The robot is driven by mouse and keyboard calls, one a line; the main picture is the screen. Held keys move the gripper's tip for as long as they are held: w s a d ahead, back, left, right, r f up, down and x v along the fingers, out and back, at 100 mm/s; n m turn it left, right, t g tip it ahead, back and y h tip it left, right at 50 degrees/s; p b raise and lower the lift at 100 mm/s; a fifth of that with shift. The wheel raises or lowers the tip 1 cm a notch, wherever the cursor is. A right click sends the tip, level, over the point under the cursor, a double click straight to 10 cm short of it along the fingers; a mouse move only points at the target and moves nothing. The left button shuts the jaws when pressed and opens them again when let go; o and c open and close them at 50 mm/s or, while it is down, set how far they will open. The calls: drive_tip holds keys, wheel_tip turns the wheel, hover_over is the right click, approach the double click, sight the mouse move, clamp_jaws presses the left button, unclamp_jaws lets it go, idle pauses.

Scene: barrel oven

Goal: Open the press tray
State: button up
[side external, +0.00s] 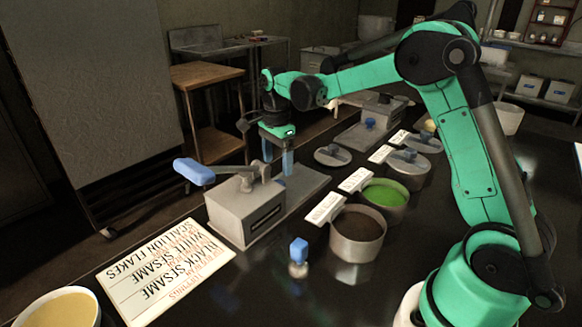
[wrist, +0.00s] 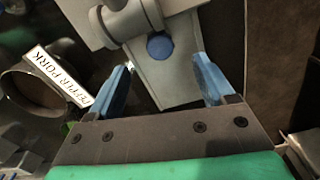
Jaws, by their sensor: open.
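The grey press (side external: 232,212) stands on the dark counter, with a blue-ended lever (side external: 194,171) sticking out to the left. A flat grey plate (side external: 308,182) extends from its right side. In the wrist view, a round blue knob (wrist: 160,46) lies over a grey plate (wrist: 165,82), beside a grey cylindrical part (wrist: 128,20). I cannot tell for certain which part is the tray. My gripper (side external: 278,168) points down above the plate side of the press. In the wrist view my gripper (wrist: 164,63) is open and empty, its blue fingers either side of the plate, apart from the knob.
A label board (side external: 165,270) lies in front of the press. Bowls with dark (side external: 358,225) and green (side external: 385,194) contents stand to the right, with lidded pots (side external: 410,160) behind. A small blue-topped item (side external: 299,255) stands near the front. A second grey device (side external: 372,128) is farther back.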

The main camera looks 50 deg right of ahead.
drive_tip(key=shift+f, duration=2.7)
clamp_jaws()
